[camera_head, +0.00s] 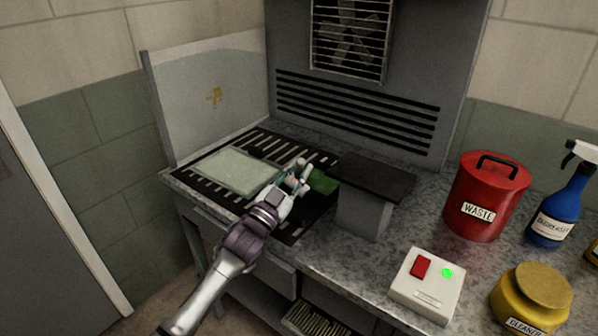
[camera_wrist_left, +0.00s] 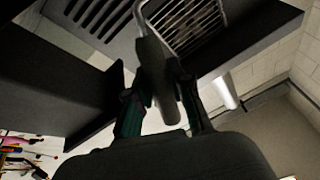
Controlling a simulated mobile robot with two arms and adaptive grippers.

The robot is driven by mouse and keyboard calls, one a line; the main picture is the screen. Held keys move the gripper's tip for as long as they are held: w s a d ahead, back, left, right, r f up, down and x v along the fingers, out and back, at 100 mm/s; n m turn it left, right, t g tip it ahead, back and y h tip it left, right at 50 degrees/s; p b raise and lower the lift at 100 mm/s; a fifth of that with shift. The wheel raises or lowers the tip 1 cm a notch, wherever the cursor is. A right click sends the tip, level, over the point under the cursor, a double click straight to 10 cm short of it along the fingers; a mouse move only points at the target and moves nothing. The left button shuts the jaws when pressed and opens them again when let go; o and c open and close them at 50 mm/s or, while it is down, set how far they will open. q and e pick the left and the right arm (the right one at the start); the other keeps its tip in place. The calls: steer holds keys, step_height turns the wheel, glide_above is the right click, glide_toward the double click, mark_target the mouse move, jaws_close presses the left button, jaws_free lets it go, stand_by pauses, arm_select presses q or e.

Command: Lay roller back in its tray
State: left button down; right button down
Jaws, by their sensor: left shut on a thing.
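My left gripper (camera_head: 296,178) is over the right part of the black slotted grate, its arm reaching in from the lower left. In the left wrist view my left gripper (camera_wrist_left: 163,108) is shut on a dark grey handle with a bent metal rod at its top, which looks like the roller (camera_wrist_left: 156,72). The roller's sleeve cannot be made out. A green thing (camera_head: 323,182) shows just right of the fingers, partly hidden; I cannot tell whether it is the tray. My right gripper is not in view.
A pale green sheet (camera_head: 238,169) lies on the slotted grate (camera_head: 205,188). A grey stand with a dark flat top (camera_head: 370,177) rises close right of my gripper. Further right are a red waste can (camera_head: 486,196), a switch box (camera_head: 427,285), a yellow jar (camera_head: 532,296) and a blue spray bottle (camera_head: 562,207).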

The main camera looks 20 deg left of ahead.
arm_select(q)
steer(key=shift+f, duration=0.25)
steer(key=shift+f, duration=0.15)
steer(key=c, duration=1)
jaws_free()
steer(key=shift+c, duration=0.2)
steer(key=shift+r, duration=0.25)
steer(key=b+v, duration=0.2)
steer(key=v, duration=1)
